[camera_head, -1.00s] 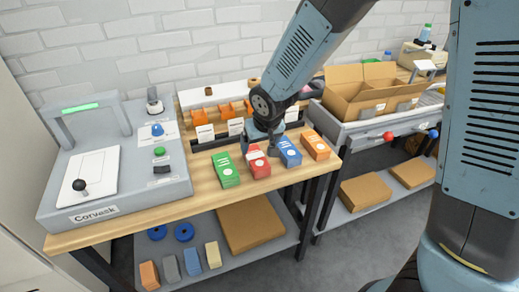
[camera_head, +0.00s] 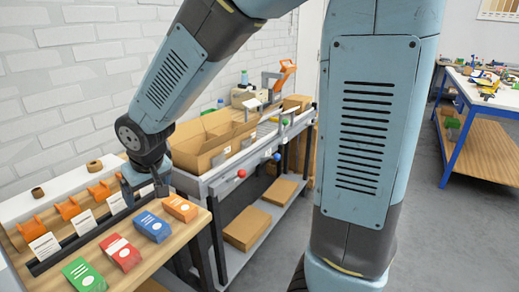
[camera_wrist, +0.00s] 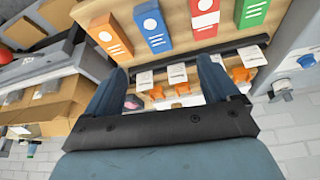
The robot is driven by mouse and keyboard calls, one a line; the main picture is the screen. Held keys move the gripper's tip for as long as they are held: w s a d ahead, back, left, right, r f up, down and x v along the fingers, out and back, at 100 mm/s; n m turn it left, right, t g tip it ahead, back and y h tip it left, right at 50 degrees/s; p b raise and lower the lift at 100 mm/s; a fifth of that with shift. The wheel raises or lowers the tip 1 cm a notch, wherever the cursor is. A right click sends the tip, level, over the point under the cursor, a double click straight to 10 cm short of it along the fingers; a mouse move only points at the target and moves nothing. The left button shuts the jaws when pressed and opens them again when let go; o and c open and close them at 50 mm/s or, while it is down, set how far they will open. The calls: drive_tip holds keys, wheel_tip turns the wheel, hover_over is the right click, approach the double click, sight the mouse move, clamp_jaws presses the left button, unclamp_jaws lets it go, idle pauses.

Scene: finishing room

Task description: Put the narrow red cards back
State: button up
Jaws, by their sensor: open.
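A red pack (camera_head: 120,252) with a white band, seemingly the red cards, lies on the wooden bench between a green pack (camera_head: 85,275) and a blue pack (camera_head: 152,227). An orange pack (camera_head: 180,208) lies beyond the blue one. The wrist view shows the red pack (camera_wrist: 204,18) at its top edge, partly cut off. My gripper (camera_head: 147,187) is open over the dark rail (camera_head: 75,243) behind the blue and orange packs. In the wrist view its fingers (camera_wrist: 162,66) have no pack between them. It is apart from the red pack.
White label cards (camera_head: 45,247) and orange holders (camera_head: 68,208) line the rail. A cardboard box (camera_head: 215,145) sits on the grey conveyor stand to the right. Another blue-framed table (camera_head: 463,105) stands far right. The floor between is clear.

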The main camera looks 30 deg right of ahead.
drive_tip(key=s+d+r+m, duration=0.1)
drive_tip(key=s+d+r, duration=0.1)
drive_tip(key=d+r, duration=0.35)
drive_tip(key=s+d+r+m, duration=0.1)
drive_tip(key=s+d+r, duration=0.2)
drive_tip(key=d, duration=0.6)
drive_tip(key=s+d+r+m+t+h, duration=0.1)
drive_tip(key=s+d+r, duration=0.3)
drive_tip(key=s+d, duration=0.5)
drive_tip(key=shift+s+r+m+h, duration=0.4)
drive_tip(key=shift+s+m, duration=0.4)
drive_tip(key=shift+d, duration=0.1)
drive_tip(key=shift+c, duration=0.3)
